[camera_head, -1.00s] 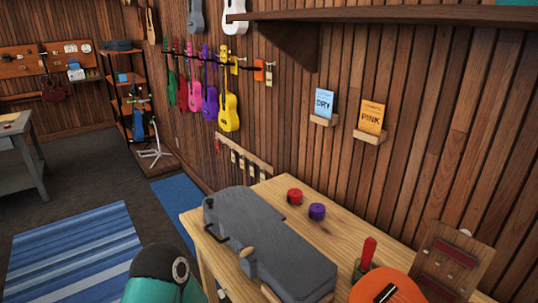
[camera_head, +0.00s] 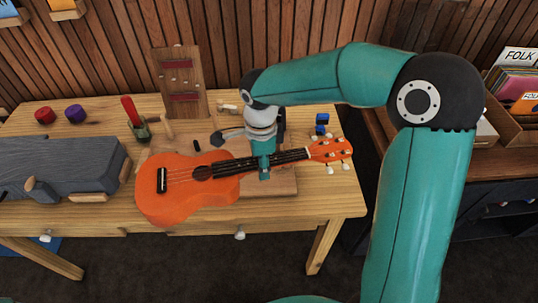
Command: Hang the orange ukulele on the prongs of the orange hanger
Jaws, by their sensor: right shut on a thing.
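The orange ukulele (camera_head: 187,205) is at the wooden workbench, its body to the left and its headstock (camera_head: 330,150) to the right, strings facing up. The orange hanger is not in view now. My left gripper is not in view.
A record crate (camera_head: 515,125) stands at right.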

